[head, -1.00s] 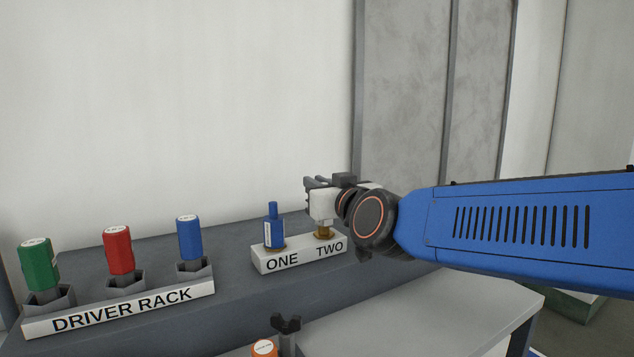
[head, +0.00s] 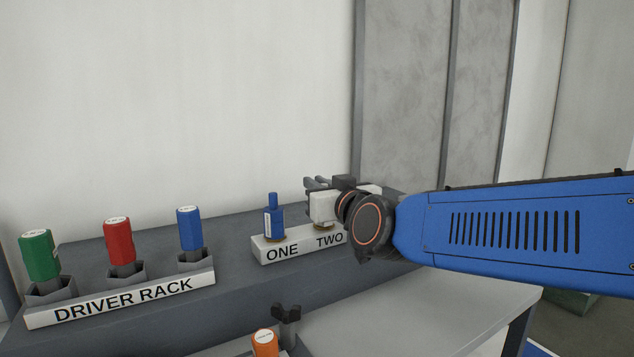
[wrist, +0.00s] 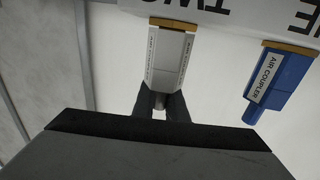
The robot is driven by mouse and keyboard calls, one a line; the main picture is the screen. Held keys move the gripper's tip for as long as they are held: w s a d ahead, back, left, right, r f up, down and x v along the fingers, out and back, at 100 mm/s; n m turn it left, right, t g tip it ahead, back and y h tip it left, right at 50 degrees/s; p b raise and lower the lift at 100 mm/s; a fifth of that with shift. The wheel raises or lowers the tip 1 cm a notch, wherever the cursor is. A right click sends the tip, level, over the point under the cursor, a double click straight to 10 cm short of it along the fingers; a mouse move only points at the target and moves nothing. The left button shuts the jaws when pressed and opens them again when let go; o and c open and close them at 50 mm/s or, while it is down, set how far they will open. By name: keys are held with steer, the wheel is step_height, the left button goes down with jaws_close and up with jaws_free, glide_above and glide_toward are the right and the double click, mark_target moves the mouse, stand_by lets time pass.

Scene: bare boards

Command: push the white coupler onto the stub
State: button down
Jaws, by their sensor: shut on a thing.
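The white coupler (head: 322,208) stands upright at the TWO position of the labelled block. It also shows in the wrist view (wrist: 168,62), where its end meets a brass collar (wrist: 174,23). In the head view only a thin line of the brass stub (head: 323,227) shows under the coupler. My gripper (head: 318,184) is shut on the upper end of the coupler, and its dark fingers (wrist: 163,104) clasp that end in the wrist view. The inside of the coupler is hidden.
A blue air coupler (head: 273,222) stands at ONE (wrist: 281,78), just left of the white one. The driver rack (head: 130,297) with green, red and blue drivers is further left. An orange-topped driver (head: 264,342) is in front. Open shelf lies between rack and block.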

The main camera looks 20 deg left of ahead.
steer(key=c, duration=1.7)
jaws_free()
steer(key=v, duration=1.7)
steer(key=shift+d, duration=0.25)
steer(key=w+d+f+m+g+h, duration=0.1)
steer(key=d+f+m+g+h, duration=0.15)
steer(key=d+f, duration=0.75)
steer(key=w+d+f+m+g+h, duration=0.1)
steer(key=d+f+h, duration=0.45)
steer(key=d, duration=0.75)
steer(key=shift+s+d+f+m+g+h, duration=0.8)
steer(key=shift+s+d+f, duration=1.5)
steer(key=shift+d, duration=0.65)
steer(key=shift+s+d+f+m+g+h, duration=0.6)
steer(key=shift+s+d+f+m+g, duration=0.3)
steer(key=shift+s+d+f, duration=1.7)
steer(key=shift+s+d+f+m+g+h, duration=0.8)
steer(key=shift+s+d+f, duration=1.2)
steer(key=shift+d, duration=1.25)
